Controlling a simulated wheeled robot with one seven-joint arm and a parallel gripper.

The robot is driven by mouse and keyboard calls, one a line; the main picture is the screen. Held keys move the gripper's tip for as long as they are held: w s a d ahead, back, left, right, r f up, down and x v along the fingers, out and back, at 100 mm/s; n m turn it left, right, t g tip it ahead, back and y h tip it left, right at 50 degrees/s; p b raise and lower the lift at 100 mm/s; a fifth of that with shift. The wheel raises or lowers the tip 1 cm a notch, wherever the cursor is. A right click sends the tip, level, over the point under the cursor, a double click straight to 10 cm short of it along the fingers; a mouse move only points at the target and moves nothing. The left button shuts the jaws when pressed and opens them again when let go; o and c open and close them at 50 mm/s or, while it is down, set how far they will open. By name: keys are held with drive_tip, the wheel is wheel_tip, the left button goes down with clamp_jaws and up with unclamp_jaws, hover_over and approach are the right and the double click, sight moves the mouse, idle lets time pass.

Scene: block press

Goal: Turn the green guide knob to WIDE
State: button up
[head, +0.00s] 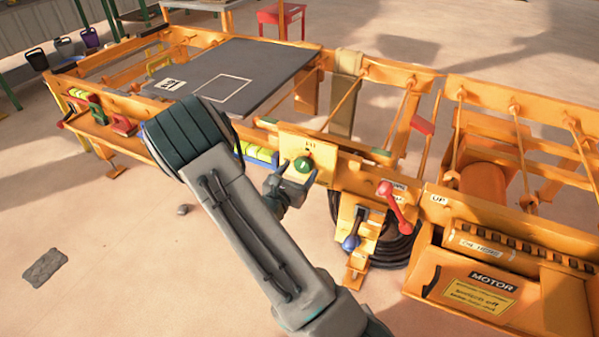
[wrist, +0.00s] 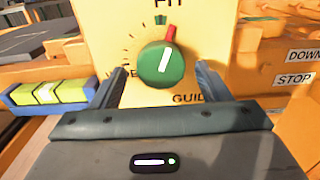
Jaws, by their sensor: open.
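The green guide knob (wrist: 161,64) sits on a yellow plate (wrist: 108,28) and has a white bar and a red pointer (wrist: 171,33) at its edge. The pointer is up and slightly right, by the word FIT at the plate's top. A partly hidden word ending in E is at the lower left; GUIDE is below. The knob also shows in the head view (head: 303,165). My gripper (head: 290,182) is open in front of the knob. In the wrist view its fingers stand left and right of the knob, apart from it.
A red-handled lever (head: 394,205) and a blue-knobbed lever (head: 352,242) are to the right, near DOWN and STOP labels. The orange MOTOR housing (head: 440,262) is further right. The floor in front is mostly clear.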

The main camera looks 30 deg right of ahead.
drive_tip(key=shift+w+d, duration=0.2)
drive_tip(key=shift+d, duration=0.05)
drive_tip(key=c, duration=1)
